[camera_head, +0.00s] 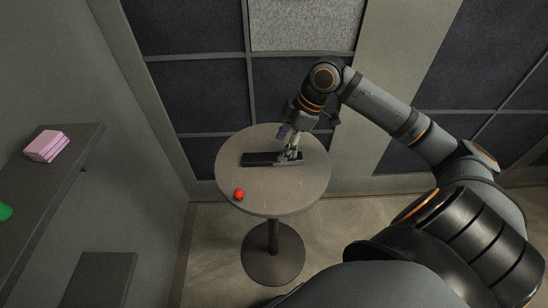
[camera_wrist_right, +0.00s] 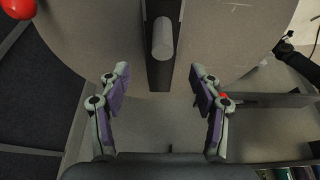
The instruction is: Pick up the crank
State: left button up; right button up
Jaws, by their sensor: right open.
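The crank (camera_head: 258,159) is a dark flat bar lying on the round grey table. In the right wrist view its dark arm (camera_wrist_right: 160,75) runs up the middle, with a grey cylindrical handle (camera_wrist_right: 163,38) standing on it. My right gripper (camera_head: 289,154) is above the right part of the bar and hides some of it. In the right wrist view its two fingers (camera_wrist_right: 160,73) are spread apart, one on each side of the bar, with nothing between them touching. My left gripper is not in view.
The round table (camera_head: 300,195) stands on a single post. A red ball-like object (camera_head: 238,194) lies near its front left edge and shows in the right wrist view (camera_wrist_right: 17,8). A wall shelf at left (camera_head: 45,180) holds a pink block (camera_head: 46,147) and a green object (camera_head: 4,212).

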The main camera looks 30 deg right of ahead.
aim_at(275, 156)
jog(key=x, duration=0.4)
jog(key=shift+w+a+f, duration=0.1)
jog(key=shift+a+f, duration=0.05)
jog(key=shift+a, duration=0.1)
grip_shut()
